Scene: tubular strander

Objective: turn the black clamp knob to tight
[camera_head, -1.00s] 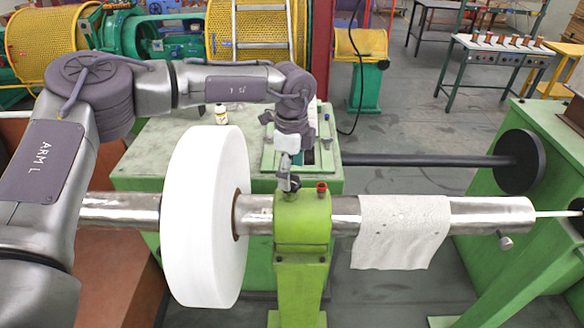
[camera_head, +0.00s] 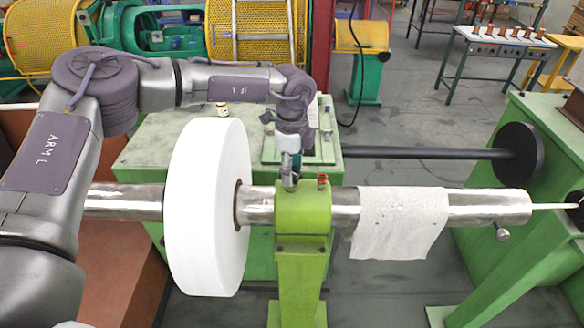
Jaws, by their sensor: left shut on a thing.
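My left gripper (camera_head: 290,180) points down at the top of the green clamp block (camera_head: 302,212) and is shut on the black clamp knob, which its fingers mostly hide. The block sits around the steel tube (camera_head: 345,207) on a green post. A small red knob or cap (camera_head: 322,180) stands on the block just right of the gripper. My right gripper does not show.
A large white roll (camera_head: 207,215) is on the tube left of the block. A whitish cloth (camera_head: 398,222) hangs over the tube at right. A green cabinet (camera_head: 150,165) with a small bottle (camera_head: 221,109) stands behind. A dark bar (camera_head: 420,153) with a disc runs behind the tube.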

